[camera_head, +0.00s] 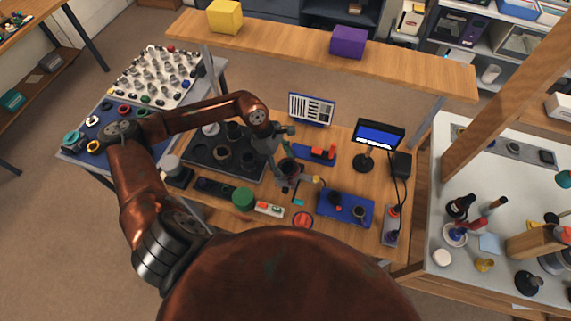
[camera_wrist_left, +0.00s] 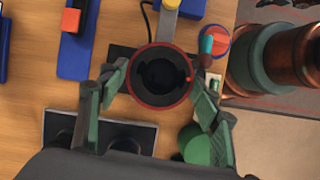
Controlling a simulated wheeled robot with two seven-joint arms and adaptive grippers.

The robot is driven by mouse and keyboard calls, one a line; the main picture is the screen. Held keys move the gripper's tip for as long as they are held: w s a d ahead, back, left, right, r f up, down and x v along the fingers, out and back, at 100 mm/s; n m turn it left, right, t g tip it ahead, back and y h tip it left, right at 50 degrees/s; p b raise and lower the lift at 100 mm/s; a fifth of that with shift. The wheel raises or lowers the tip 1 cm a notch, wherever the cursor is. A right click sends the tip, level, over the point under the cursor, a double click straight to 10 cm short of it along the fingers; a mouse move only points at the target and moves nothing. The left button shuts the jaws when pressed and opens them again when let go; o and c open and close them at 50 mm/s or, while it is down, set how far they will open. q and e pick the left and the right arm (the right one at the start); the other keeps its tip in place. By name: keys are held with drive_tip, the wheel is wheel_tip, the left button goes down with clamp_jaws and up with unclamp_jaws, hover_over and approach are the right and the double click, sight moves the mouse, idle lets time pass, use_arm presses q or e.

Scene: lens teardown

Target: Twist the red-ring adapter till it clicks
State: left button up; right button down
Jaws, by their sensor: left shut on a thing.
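The red-ring adapter (camera_wrist_left: 160,103) is a dark round piece with a thin red rim and a dark hollow centre, seen from above in the left wrist view. In the head view it is a small dark cylinder (camera_head: 289,168) partly hidden by my gripper. My left gripper (camera_wrist_left: 157,91) has its green fingers on either side of the adapter and is shut on it; it also shows in the head view (camera_head: 283,156). A grey-and-yellow bar (camera_wrist_left: 168,24) meets the adapter's far side in the wrist view. My right gripper is not in view.
A dark tray (camera_head: 205,165) with round parts lies left of the gripper. A green cylinder (camera_head: 243,198), a blue block (camera_head: 345,208) and a red disc (camera_head: 302,220) stand close by. A small screen (camera_head: 380,136) stands at the right. A wooden shelf (camera_head: 280,52) spans the back.

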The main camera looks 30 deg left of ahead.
use_arm(q)
drive_tip(key=shift+f+b, duration=0.1)
drive_tip(key=shift+b, duration=0.3)
drive_tip(key=shift+c, duration=0.5)
drive_tip(key=shift+m+g+b, duration=0.3)
drive_tip(key=shift+m, duration=0.3)
drive_tip(key=c, duration=0.4)
drive_tip(key=shift+c, duration=0.2)
drive_tip(key=o, duration=1.8)
drive_tip(key=shift+o, duration=0.2)
